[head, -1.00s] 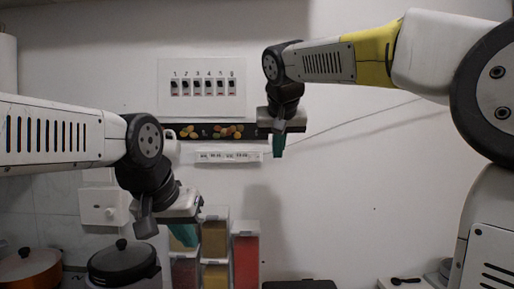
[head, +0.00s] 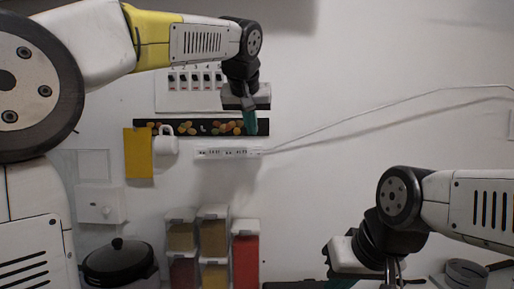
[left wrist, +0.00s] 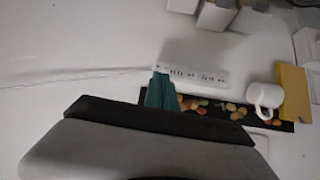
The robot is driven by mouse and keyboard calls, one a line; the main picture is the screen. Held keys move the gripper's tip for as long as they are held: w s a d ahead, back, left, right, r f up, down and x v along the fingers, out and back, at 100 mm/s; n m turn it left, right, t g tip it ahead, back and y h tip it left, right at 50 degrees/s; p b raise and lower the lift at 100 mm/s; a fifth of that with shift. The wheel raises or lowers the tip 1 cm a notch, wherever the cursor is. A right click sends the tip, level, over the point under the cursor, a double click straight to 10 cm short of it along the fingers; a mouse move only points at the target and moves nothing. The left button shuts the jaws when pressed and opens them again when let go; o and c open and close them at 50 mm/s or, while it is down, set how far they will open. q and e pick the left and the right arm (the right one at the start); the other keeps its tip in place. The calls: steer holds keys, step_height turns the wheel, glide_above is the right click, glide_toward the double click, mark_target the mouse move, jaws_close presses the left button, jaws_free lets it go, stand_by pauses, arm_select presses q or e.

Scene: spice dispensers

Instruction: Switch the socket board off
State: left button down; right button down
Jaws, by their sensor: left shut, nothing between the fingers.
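The socket board (head: 226,153) is a thin white strip with small dark sockets, fixed flat on the wall below the dark magnetic strip. It also shows in the left wrist view (left wrist: 198,76). Its switch is too small to make out. My left gripper (head: 252,132) is shut and empty, teal fingertips pointing down just above the board's right end. In the left wrist view its fingertips (left wrist: 161,78) overlap the edge of the board's cord end; I cannot tell whether they touch. My right gripper (head: 390,284) hangs low at the right, its fingers mostly cut off by the frame's bottom.
A white cord (head: 350,115) runs right. Spice dispensers (head: 213,238) and a dark pot (head: 118,262) stand below.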

arm_select(q)
glide_toward(258, 153)
step_height(258, 153, down, 4)
steer(key=w, duration=0.3)
steer(key=shift+w+d, duration=0.2)
steer(key=shift+w, duration=0.5)
